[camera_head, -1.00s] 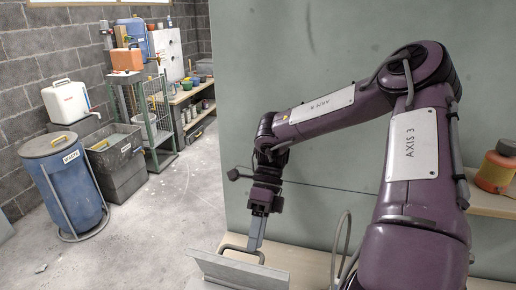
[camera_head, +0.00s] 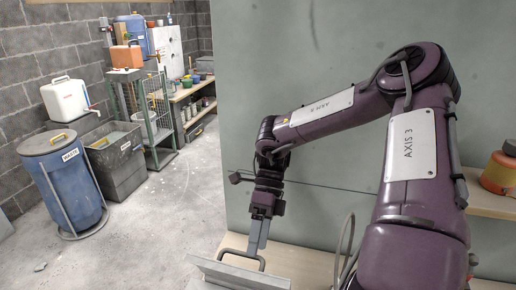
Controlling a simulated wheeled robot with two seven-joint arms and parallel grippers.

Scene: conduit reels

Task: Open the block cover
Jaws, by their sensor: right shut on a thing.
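The grey block cover (camera_head: 240,276) is at the bottom of the view, tilted, with a dark bar handle (camera_head: 243,255) standing on it. My right gripper (camera_head: 259,245) comes down from above and is shut on that handle. The lower part of the cover and whatever lies under it are cut off by the picture's bottom edge. My left gripper does not show.
A wooden bench top (camera_head: 300,262) lies around the cover, with a grey-green panel (camera_head: 300,60) behind it. A grey cable (camera_head: 342,250) rises beside my right arm. An orange container (camera_head: 498,172) stands on a shelf at right. A blue waste bin (camera_head: 70,185) stands left on open floor.

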